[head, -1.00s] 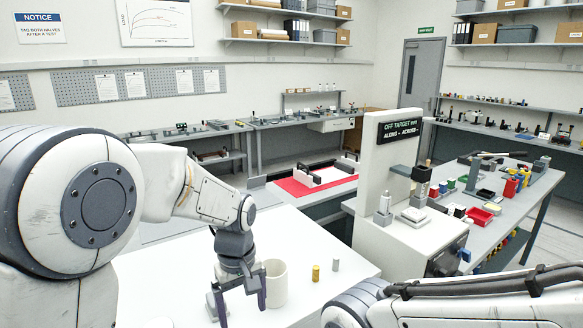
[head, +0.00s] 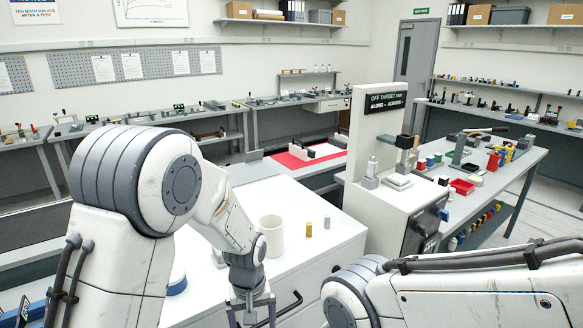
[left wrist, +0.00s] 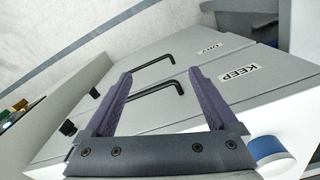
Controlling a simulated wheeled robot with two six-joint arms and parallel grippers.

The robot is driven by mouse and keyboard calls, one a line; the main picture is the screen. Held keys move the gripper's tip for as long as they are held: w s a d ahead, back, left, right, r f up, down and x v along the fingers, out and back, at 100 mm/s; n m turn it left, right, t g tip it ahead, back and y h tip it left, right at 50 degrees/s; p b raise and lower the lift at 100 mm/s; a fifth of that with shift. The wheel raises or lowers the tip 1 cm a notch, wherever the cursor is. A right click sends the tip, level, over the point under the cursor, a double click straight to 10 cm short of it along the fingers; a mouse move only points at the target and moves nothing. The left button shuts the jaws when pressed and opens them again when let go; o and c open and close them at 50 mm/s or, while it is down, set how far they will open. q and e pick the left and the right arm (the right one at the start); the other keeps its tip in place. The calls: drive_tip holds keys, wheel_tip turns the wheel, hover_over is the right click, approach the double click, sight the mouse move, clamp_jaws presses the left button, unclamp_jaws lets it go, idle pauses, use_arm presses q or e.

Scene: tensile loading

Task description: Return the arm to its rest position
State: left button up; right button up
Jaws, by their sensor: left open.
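My left arm comes in from the left in the head view, and its gripper (head: 250,305) hangs low in front of the white cabinet's front edge. In the left wrist view the left gripper (left wrist: 160,105) has its two purple fingers spread wide with nothing between them. Behind the fingers are grey drawer fronts with black handles and labels reading KEEP (left wrist: 238,74) and DRY (left wrist: 208,50). My right arm crosses the lower right of the head view, and its gripper is out of frame.
On the white cabinet top (head: 315,250) stand a white cup (head: 271,236), a brass cylinder (head: 309,230) and a grey cylinder (head: 327,222). The testing machine (head: 352,150) stands to the right. A blue-and-white round object (left wrist: 270,152) is close to the gripper's right side.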

use_arm(q)
drive_tip(key=shift+s+d+f+m, duration=0.2)
drive_tip(key=shift+f+m, duration=0.1)
drive_tip(key=shift+f, duration=0.55)
drive_tip(key=shift+s+d+f+m, duration=0.15)
drive_tip(key=shift+f+m, duration=0.15)
drive_tip(key=shift+f, duration=0.5)
